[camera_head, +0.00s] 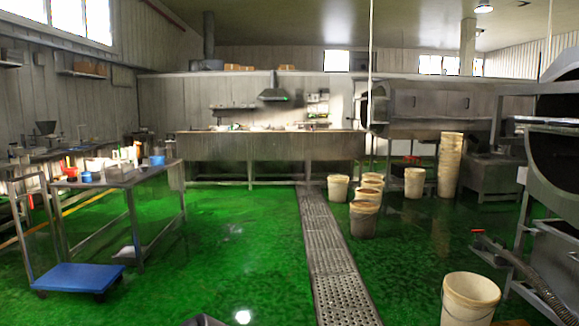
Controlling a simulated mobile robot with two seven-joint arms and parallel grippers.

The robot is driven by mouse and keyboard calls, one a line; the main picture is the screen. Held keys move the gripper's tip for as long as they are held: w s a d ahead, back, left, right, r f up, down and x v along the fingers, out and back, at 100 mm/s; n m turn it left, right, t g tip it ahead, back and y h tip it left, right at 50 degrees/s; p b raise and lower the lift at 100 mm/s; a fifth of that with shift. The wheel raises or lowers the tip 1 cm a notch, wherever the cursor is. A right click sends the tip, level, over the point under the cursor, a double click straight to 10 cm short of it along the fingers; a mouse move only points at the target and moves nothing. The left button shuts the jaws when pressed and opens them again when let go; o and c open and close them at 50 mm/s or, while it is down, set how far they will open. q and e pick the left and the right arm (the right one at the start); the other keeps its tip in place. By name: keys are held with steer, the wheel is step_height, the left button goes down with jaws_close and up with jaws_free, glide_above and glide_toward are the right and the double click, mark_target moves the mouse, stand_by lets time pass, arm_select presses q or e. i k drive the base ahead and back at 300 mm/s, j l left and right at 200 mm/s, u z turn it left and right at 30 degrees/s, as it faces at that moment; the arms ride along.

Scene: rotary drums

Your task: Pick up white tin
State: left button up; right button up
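No white tin stands out clearly at this size. Small containers crowd the metal table (150,178) at left, among them a pale upright item (137,151), a blue tub (157,160) and a red-topped one (70,172). I cannot tell whether one of the pale items is the white tin. Neither gripper shows clearly. Only dark shapes cut off by the bottom edge show, and they may be parts of my arms.
A blue trolley (78,277) stands at front left. Cream buckets stand at right, one close in front (469,299), several farther back (364,218). A metal floor grating (335,265) runs up the middle. Machinery (555,190) fills the right edge. Green floor between is clear.

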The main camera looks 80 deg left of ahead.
mark_target(96, 175)
steer(key=u, duration=3.8)
